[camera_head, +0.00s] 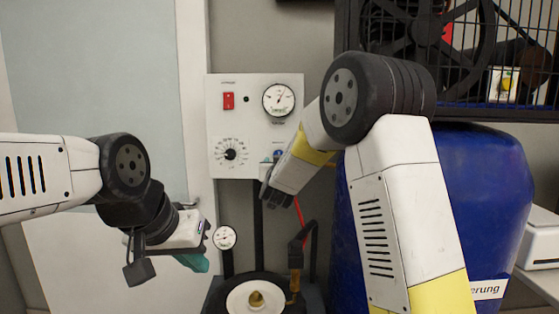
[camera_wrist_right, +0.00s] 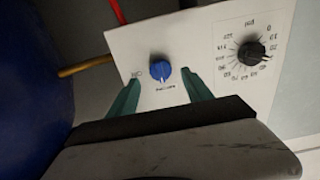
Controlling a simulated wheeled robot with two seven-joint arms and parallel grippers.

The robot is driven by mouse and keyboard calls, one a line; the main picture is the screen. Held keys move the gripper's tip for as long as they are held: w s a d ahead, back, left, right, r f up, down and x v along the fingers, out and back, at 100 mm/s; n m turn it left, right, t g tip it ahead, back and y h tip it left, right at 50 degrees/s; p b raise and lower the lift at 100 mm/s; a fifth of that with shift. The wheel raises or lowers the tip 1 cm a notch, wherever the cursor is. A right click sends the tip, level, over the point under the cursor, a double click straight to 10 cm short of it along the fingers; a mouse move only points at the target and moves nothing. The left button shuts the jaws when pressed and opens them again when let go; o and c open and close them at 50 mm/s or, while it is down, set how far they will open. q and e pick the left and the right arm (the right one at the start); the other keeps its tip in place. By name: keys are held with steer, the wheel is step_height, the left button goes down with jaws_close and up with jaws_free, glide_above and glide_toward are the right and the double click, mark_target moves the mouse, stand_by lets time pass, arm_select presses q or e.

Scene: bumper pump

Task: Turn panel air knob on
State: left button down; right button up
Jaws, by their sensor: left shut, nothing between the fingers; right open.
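The white control panel (camera_head: 240,128) hangs on the wall in the head view. Its small blue air knob (camera_head: 278,154) is at the lower right, partly covered by my right gripper. In the right wrist view the blue knob (camera_wrist_right: 160,70) shows clearly, with a white pointer mark and text below it. My right gripper (camera_wrist_right: 160,82) is open, its two teal fingers to either side of the knob in the picture; I cannot tell if they touch it. My left gripper (camera_head: 195,262) is shut and empty, low at the left and away from the panel.
The panel also has a red switch (camera_head: 228,101), a round gauge (camera_head: 279,99) and a black dial (camera_head: 230,155). A blue barrel (camera_head: 490,190) stands at right below a black cage (camera_head: 470,100). A second gauge (camera_head: 224,238) and a round white plate (camera_head: 240,301) are below.

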steer(key=w, duration=0.5)
steer(key=shift+c, duration=0.2)
jaws_close()
